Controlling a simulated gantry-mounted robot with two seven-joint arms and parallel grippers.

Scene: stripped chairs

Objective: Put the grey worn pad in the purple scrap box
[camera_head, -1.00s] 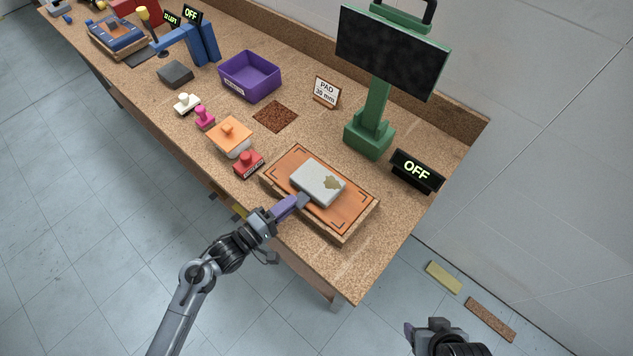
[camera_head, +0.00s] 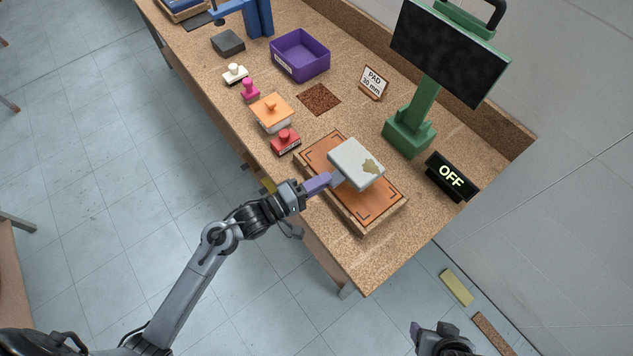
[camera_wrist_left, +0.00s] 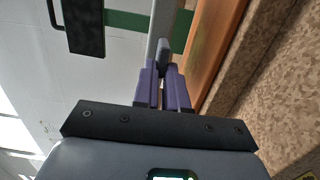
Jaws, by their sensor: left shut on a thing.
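The grey worn pad (camera_head: 352,160), a light slab with a brownish stain, is held at its near left edge by my left gripper (camera_head: 334,179). It appears lifted above the orange-topped board (camera_head: 378,208). In the left wrist view the purple fingers (camera_wrist_left: 163,88) close on the pad's pale edge (camera_wrist_left: 161,25). The purple scrap box (camera_head: 300,62) stands farther back on the bench, up and left of the pad; its visible inside looks empty. My right gripper (camera_head: 418,332) is at the bottom edge, away from the bench; its jaw state is unclear.
Between pad and box are a brown square (camera_head: 318,99), a red stamp (camera_head: 286,141) and an orange-topped block with a knob (camera_head: 272,112). A pad sign (camera_head: 373,83), green monitor stand (camera_head: 408,135) and OFF display (camera_head: 451,177) stand on the right.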

